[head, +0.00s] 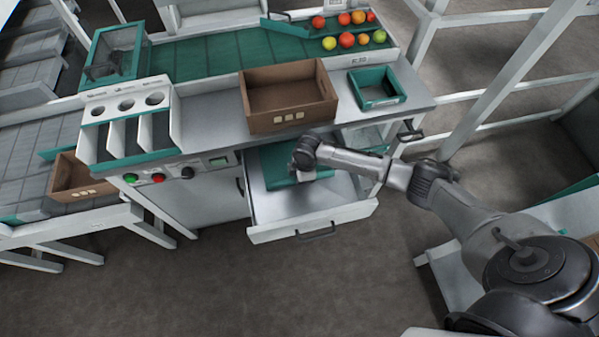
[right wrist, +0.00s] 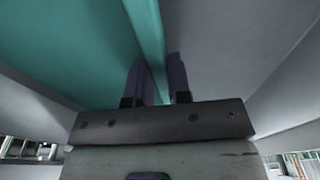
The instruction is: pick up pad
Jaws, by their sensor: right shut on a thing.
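The teal pad (head: 274,167) lies in the pulled-out drawer (head: 325,224) under the counter; part of it is hidden by my right arm and the counter. My right gripper (head: 302,176) reaches into the drawer from the right, at the pad's right side. In the right wrist view the pad (right wrist: 75,45) fills the upper left, and the dark fingers of my right gripper (right wrist: 160,80) stand on both sides of its edge, shut on it. My left gripper is not in view.
A brown crate (head: 287,121) and a small teal tray (head: 379,103) stand on the counter above the drawer. A divided sorter (head: 124,154) stands at left. The floor before the drawer is clear.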

